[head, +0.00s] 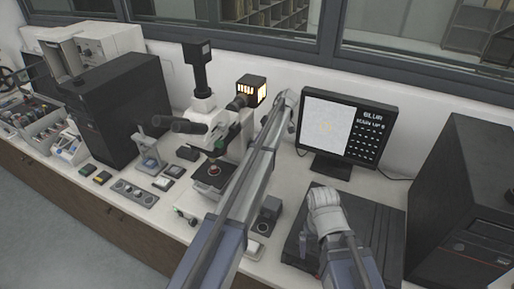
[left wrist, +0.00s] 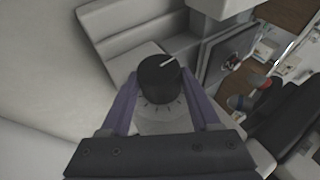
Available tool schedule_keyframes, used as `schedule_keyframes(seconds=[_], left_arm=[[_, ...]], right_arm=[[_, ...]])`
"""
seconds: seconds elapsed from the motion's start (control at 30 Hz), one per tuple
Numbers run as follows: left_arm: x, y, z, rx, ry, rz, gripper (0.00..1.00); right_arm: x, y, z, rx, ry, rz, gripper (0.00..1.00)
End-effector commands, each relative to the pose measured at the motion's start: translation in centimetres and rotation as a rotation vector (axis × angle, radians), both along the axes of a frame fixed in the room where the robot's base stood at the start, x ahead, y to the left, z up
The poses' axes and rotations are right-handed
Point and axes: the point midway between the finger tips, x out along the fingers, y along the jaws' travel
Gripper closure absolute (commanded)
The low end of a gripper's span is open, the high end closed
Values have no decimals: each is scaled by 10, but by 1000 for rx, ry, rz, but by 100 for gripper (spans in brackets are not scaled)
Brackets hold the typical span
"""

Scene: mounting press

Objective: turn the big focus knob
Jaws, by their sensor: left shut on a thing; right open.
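The big focus knob (left wrist: 160,78) is a black round knob with a white pointer line, above a pale collar with tick marks, in the left wrist view. My left gripper (left wrist: 161,96) has its two purple fingers on either side of it and is shut on it. The white microscope (head: 222,125) stands mid-bench in the head view; my left arm crosses in front of its right side and hides the knob there. The monitor (head: 345,125) reads "BLUR" beside a pale picture with a faint yellowish mark. My right gripper (head: 324,200) is open over a dark flat box.
The dark flat box (head: 385,225) lies below the monitor. A black tower (head: 465,215) stands at the right and another black case (head: 125,105) at the left. A small dark device (head: 268,210) and a control strip (head: 135,192) lie near the bench front. A lit lamp housing (head: 252,88) is behind the microscope.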

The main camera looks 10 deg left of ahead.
Motion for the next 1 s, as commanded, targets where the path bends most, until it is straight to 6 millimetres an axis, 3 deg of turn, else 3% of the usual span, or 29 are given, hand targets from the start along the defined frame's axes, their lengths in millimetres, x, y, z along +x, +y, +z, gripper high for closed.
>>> schedule_keyframes(seconds=[0.33, 0.37, 0.6, 1.0], left_arm=[[0, -1, 0, 1, 23, -2, 93], [0, -1, 0, 1, 23, -2, 35], [0, -1, 0, 2, 23, -1, 8], [2, -2, 5, 2, 22, 0, 7]], right_arm=[[0, 0, -2, 0, 0, 0, 7], [0, 0, -2, 0, 0, 0, 7], [0, 0, -2, 0, 0, 0, 7], [0, 0, 3, 0, 0, 0, 7]])
